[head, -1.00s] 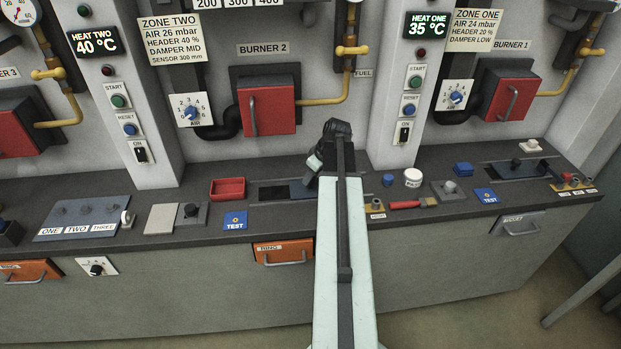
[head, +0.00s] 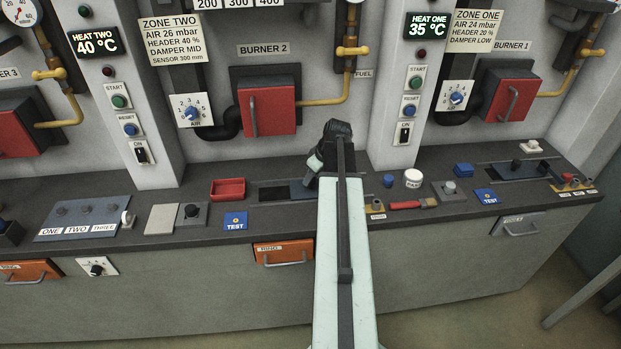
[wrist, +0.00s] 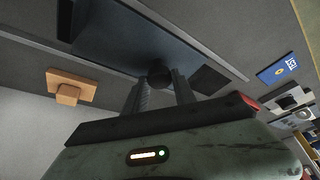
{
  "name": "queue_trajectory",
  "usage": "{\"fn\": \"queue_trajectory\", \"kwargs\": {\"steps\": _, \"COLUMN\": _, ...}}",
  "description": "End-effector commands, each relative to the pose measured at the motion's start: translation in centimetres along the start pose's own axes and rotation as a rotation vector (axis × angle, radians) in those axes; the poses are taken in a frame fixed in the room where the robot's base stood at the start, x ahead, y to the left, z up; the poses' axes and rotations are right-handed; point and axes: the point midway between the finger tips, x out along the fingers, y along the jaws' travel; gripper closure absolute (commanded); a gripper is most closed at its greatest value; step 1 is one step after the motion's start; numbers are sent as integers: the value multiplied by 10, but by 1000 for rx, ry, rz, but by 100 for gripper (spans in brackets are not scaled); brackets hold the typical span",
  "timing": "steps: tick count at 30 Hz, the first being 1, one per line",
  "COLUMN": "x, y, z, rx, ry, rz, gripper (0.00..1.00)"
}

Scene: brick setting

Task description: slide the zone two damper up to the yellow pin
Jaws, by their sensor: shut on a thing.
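The zone two damper is a blue-grey sliding plate (head: 300,190) in a track on the console top, below Burner 2. In the wrist view the plate (wrist: 125,40) fills the upper middle, with a dark round knob (wrist: 159,74) on it. My gripper (wrist: 160,85) is shut on this knob, one finger on each side. In the head view my arm covers the knob and the right part of the track. I cannot make out a yellow pin clearly in either view.
A dark opening (head: 272,193) lies at the track's left. An orange-tan block (wrist: 70,88) sits left in the wrist view.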

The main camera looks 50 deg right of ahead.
Motion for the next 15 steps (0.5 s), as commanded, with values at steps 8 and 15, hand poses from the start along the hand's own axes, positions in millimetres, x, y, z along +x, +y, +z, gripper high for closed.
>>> {"fn": "queue_trajectory", "kwargs": {"steps": 8, "x": 0, "y": 0, "z": 1, "rx": 1, "ry": -1, "rz": 0, "gripper": 100}}
{"fn": "queue_trajectory", "kwargs": {"steps": 15, "x": 1, "y": -4, "z": -3, "rx": 0, "ry": -1, "rz": 0, "gripper": 100}}
